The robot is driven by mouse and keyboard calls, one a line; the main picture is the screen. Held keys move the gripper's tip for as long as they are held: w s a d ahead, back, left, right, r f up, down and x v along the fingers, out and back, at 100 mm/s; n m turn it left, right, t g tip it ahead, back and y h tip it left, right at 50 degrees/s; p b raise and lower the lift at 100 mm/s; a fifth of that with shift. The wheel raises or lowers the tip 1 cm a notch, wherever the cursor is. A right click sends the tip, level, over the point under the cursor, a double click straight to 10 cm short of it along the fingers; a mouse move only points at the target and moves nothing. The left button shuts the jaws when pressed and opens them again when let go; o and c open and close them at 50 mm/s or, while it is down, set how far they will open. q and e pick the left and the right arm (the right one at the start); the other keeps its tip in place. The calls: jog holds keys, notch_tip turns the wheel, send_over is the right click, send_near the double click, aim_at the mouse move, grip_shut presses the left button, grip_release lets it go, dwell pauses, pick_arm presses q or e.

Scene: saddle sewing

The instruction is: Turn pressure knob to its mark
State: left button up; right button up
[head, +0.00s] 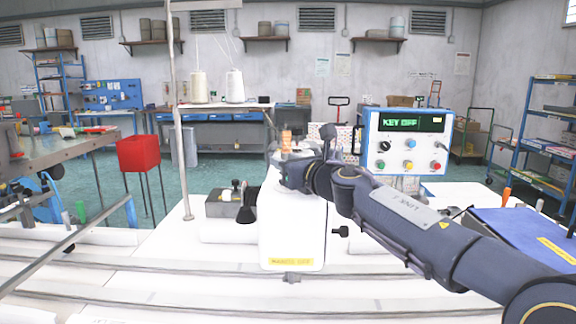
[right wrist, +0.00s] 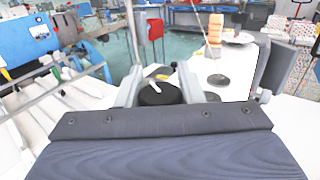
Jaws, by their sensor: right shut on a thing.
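The pressure knob (right wrist: 158,96) is a round black knob with a pale pointer on its top, in the right wrist view. It sits between the two grey fingers of my right gripper (right wrist: 159,88), which is shut on it. In the head view my right gripper (head: 291,172) is at the top of the white sewing machine (head: 292,232), and my arm and hand hide the knob there. A small yellowish spot shows near the pointer's tip, but I cannot tell whether it is the mark. My left gripper is not in view.
A control box (head: 405,141) reading "KEY OFF" stands right of the machine. An orange thread cone (right wrist: 215,30) stands close beyond the gripper. A red bin (head: 138,153) is at the left. A blue board (head: 525,232) lies at the right.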

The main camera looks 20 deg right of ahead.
jog(key=shift+f+n+g+y+b, duration=0.1)
jog(key=shift+n+g+y+b, duration=0.2)
jog(key=shift+n+y+b, duration=0.95)
jog(key=shift+s+a+n+g+y, duration=0.15)
jog(key=shift+n+g+y, duration=0.4)
jog(key=shift+y, duration=0.8)
jog(key=shift+a, duration=0.1)
jog(key=o, duration=1)
jog(key=v, duration=0.7)
jog(key=shift+s+d, duration=0.25)
jog(key=shift+s, duration=0.05)
